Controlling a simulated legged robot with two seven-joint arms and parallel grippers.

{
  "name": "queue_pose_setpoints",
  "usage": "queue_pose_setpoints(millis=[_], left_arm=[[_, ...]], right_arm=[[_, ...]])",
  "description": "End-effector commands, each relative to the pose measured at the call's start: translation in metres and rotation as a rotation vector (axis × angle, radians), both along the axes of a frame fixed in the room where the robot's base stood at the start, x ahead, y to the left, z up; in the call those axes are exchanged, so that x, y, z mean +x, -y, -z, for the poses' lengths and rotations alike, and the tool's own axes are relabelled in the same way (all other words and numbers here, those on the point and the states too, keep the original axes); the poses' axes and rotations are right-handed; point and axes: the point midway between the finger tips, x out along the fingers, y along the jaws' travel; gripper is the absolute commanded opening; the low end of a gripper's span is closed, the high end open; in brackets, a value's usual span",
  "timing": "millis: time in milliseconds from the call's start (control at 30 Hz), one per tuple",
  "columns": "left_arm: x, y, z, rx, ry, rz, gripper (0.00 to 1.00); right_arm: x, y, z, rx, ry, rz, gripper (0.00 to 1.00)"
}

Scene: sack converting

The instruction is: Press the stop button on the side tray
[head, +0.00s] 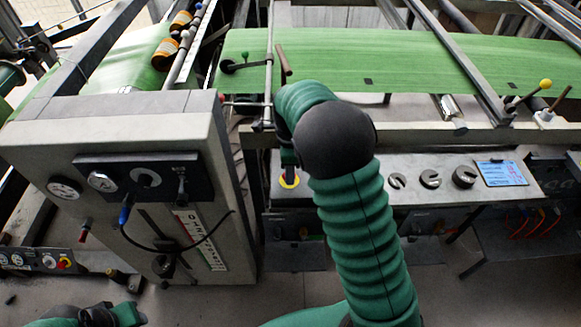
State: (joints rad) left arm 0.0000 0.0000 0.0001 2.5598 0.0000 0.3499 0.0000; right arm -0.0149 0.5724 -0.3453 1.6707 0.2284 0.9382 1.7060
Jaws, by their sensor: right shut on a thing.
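The side tray (345,170) is a grey ledge below the green sheet, right of the tall grey cabinet. A yellow ring (289,183) shows at its left end, and I take it to be the stop button's surround. My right gripper (289,168) points down right over this ring and is shut on the button, which its fingers hide. My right forearm covers the middle of the tray. My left gripper (108,313) is at the bottom left edge, partly cut off, away from the tray; its opening is unclear.
Several dark knobs (430,179) and a blue display (500,173) are on the tray's right part. The cabinet (110,125) with gauges stands left. A red-and-yellow button (64,263) is on a low panel at far left. Upright metal bars rise behind my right gripper.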

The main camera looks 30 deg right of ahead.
Motion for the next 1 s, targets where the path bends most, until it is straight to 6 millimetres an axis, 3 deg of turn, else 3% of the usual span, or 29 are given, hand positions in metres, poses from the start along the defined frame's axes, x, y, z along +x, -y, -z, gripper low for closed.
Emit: queue_pose_setpoints(millis=[33, 67, 200, 500, 633, 1000], left_arm=[[0.000, 0.000, 0.001, 0.000, 0.000, 0.000, 0.36], [0.000, 0.000, 0.001, 0.000, 0.000, 0.000, 0.36], [0.000, 0.000, 0.001, 0.000, 0.000, 0.000, 0.36], [0.000, 0.000, 0.001, 0.000, 0.000, 0.000, 0.36], [0.000, 0.000, -0.002, 0.000, 0.000, 0.000, 0.36], [0.000, 0.000, -0.019, 0.000, 0.000, 0.000, 0.36]], right_arm=[[0.004, -0.002, -0.001, 0.002, 0.013, -0.002, 0.00], [0.004, -0.002, -0.001, 0.002, 0.013, -0.002, 0.38], [0.003, -0.002, 0.000, 0.001, 0.008, -0.001, 0.57], [0.000, -0.001, -0.001, 0.001, 0.004, -0.001, 0.57], [0.001, -0.001, -0.014, 0.000, 0.005, -0.002, 0.57], [0.002, -0.001, -0.118, 0.000, 0.008, -0.002, 0.57]])
